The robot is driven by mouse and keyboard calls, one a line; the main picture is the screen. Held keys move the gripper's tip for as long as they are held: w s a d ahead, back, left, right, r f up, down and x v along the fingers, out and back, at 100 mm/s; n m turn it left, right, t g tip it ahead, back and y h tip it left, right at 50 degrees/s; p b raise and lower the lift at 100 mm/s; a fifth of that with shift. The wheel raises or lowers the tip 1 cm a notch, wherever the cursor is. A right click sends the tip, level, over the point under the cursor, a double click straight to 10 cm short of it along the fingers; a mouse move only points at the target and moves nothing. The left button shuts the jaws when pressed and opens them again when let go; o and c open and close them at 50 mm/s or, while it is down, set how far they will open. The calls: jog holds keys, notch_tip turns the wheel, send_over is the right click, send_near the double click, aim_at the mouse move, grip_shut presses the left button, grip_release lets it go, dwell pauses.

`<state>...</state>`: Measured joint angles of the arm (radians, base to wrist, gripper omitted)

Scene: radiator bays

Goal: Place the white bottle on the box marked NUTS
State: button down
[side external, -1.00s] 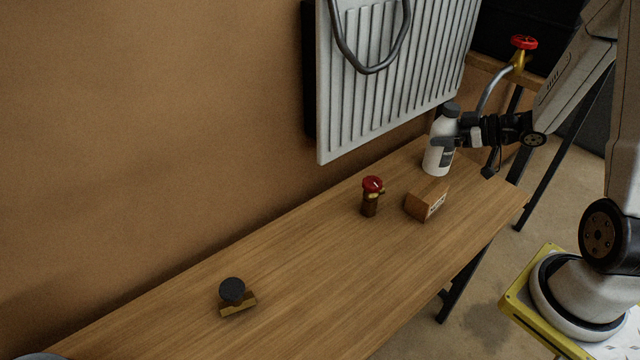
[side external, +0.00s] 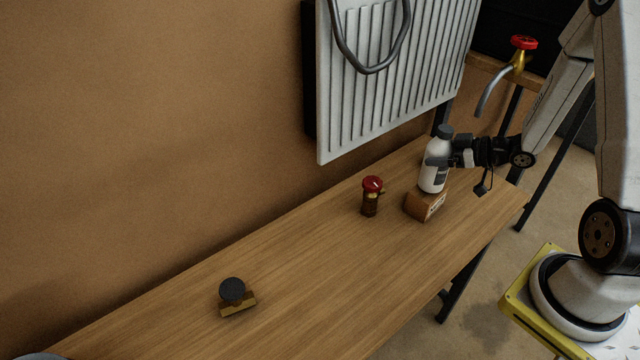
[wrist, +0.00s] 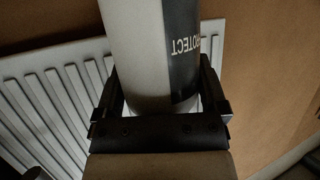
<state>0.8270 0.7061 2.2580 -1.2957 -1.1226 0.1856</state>
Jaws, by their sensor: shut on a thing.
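The white bottle (side external: 434,174) has a dark cap and a dark label, and it stands upright in my gripper (side external: 440,160). My gripper is shut around its side. In the side view the bottle's base overlaps the top of the small brown box (side external: 420,206); whether it touches the box or hovers just over it I cannot tell. The box has a pale label on its front, too small to read clearly. In the wrist view the bottle (wrist: 145,55) fills the space between the two fingers, with label letters upside down.
A dark round knob on a brass block (side external: 233,298) lies further left. The radiator (side external: 390,90) hangs behind. The bench between is clear.

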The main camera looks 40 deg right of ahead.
jog(key=shift+f, duration=0.3)
jog(key=shift+f, duration=0.15)
grip_release()
jog(key=v, duration=0.7)
jog(key=shift+s, duration=0.2)
dwell(0.3)
jog(key=shift+d, duration=0.15)
dwell(0.3)
